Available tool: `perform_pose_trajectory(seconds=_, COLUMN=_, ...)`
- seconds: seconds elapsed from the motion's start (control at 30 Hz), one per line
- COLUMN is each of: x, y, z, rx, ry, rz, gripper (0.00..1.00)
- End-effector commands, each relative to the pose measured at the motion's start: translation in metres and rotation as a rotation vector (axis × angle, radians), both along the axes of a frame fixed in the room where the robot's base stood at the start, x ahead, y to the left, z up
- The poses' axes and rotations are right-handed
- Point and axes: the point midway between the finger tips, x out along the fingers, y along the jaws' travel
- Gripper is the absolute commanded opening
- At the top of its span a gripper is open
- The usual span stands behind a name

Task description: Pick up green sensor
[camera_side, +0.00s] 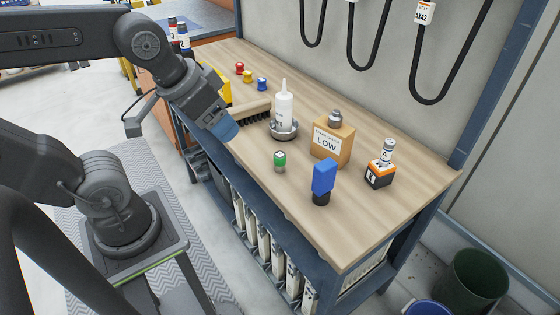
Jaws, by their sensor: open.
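A small cylinder with a green top (280,161), which looks like the green sensor, stands upright near the front edge of the wooden bench top. My gripper (226,130) is up and to the left of it, over the bench's front edge, clearly apart from it. The gripper is open, with nothing seen in it; the fingers are partly hidden by their own housing and hard to make out.
A white bottle in a metal dish (284,131) stands behind the green sensor. A blue block on a black base (323,180), a box marked LOW (332,143) and an orange-black block (379,175) are to its right. A brush (252,112) lies left. The bench's right front is clear.

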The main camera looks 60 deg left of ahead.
Motion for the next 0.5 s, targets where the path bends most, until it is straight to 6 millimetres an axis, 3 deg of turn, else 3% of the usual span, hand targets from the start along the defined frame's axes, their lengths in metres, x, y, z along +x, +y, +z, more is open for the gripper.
perform_pose_trajectory(seconds=0.27, x=0.062, y=0.014, z=-0.010, rx=-0.167, ry=0.165, rz=0.439, gripper=0.64)
perform_pose_trajectory(seconds=0.5, x=0.130, y=0.037, z=-0.048, rx=-0.292, ry=0.311, rz=0.962, gripper=0.64)
